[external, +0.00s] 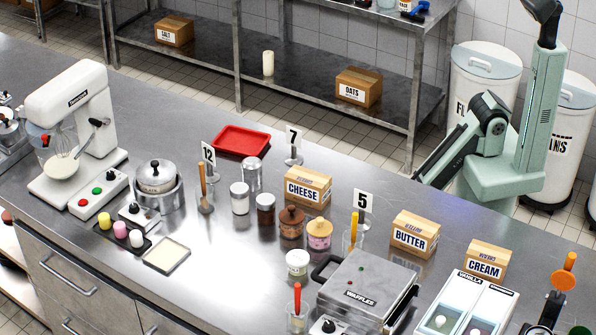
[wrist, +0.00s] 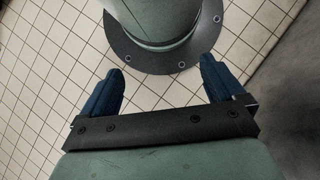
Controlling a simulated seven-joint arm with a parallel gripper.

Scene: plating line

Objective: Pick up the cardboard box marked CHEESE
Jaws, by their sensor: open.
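The cardboard box marked CHEESE (external: 307,189) stands upright on the steel counter in the external view, its label facing the camera. It is near the counter's back edge. My gripper (wrist: 163,92) shows in the wrist view with two dark blue fingers spread wide apart and nothing between them. It points down at the tiled floor near my own base. In the external view my arm is folded at the right behind the counter, away from the box, and the fingertips cannot be made out there. The box is not in the wrist view.
Brown and pink lidded jars (external: 319,234) stand just in front of the box. A number 5 sign (external: 362,202) is to its right, and a number 7 sign (external: 293,140) behind it. Boxes marked BUTTER (external: 415,234) and CREAM (external: 486,262) stand farther right. A waffle maker (external: 362,285) is in front.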

